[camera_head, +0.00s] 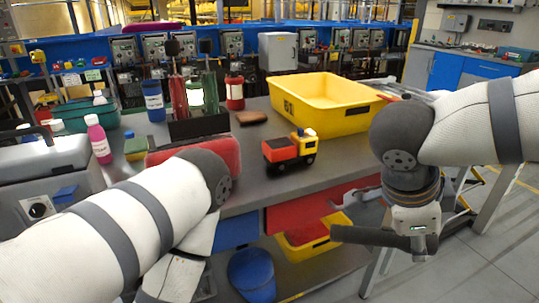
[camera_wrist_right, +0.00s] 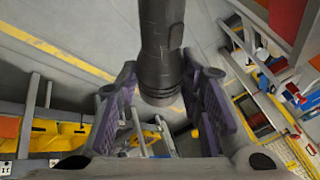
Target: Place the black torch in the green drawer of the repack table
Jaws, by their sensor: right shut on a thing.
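The black torch (camera_head: 368,237) is held by my right gripper (camera_head: 416,240), in front of the repack table's right side and apart from it. In the right wrist view the dark torch (camera_wrist_right: 162,55) sits between the purple-padded fingers of the gripper (camera_wrist_right: 162,98), which is shut on it. The repack table (camera_head: 345,165) shows a red drawer front (camera_head: 325,200) and a blue drawer front (camera_head: 237,231). I cannot make out a green drawer. My left gripper is outside the views; only the left arm shows.
A yellow bin (camera_head: 318,117), a toy truck (camera_head: 290,150) and a brown item (camera_head: 251,117) stand on the table. Bottles and a dark caddy (camera_head: 199,126) crowd its left. Floor at right is clear.

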